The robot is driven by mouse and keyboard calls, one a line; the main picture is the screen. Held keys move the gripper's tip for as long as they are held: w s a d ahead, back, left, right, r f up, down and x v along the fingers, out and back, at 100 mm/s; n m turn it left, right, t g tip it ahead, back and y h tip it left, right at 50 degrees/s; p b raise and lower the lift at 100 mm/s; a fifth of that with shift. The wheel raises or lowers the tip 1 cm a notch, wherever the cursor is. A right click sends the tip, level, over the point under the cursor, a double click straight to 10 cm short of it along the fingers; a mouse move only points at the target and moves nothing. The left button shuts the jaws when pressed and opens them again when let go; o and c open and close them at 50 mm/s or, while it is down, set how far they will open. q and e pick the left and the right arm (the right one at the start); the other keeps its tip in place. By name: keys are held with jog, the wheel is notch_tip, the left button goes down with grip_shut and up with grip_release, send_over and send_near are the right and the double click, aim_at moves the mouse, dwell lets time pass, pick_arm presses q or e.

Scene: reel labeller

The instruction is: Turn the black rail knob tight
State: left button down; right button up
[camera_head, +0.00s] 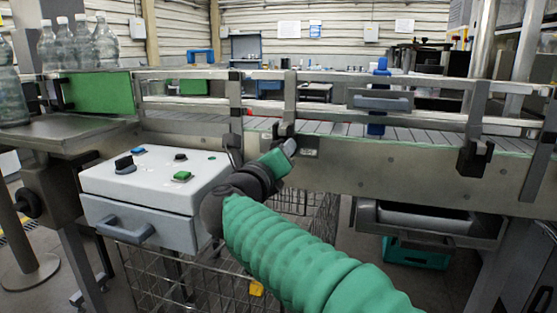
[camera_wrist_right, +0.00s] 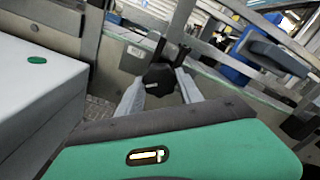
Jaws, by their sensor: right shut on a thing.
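The black rail knob (camera_wrist_right: 159,77) sits between the two grey fingers of my right gripper (camera_wrist_right: 161,88) in the right wrist view. The fingers are closed on its sides. In the head view my right gripper (camera_head: 290,148) reaches up to the black clamp (camera_head: 284,130) on the middle rail post, at the near side of the conveyor (camera_head: 350,172). My gripper and wrist hide most of the knob there. My left gripper is not in view.
A white control box (camera_head: 150,185) with buttons and a black switch stands left of my right arm. Another black clamp (camera_head: 475,157) is further right on the rail. A blue post (camera_head: 379,98) rises behind the rail. Plastic bottles (camera_head: 85,42) stand at the far left.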

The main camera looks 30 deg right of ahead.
jog(key=shift+w+f, duration=0.1)
jog(key=shift+f, duration=0.2)
jog(key=o, duration=1.4)
jog(key=shift+w, duration=0.1)
jog(key=shift+c, duration=0.2)
jog(key=shift+r, duration=0.1)
jog(key=shift+r, duration=0.1)
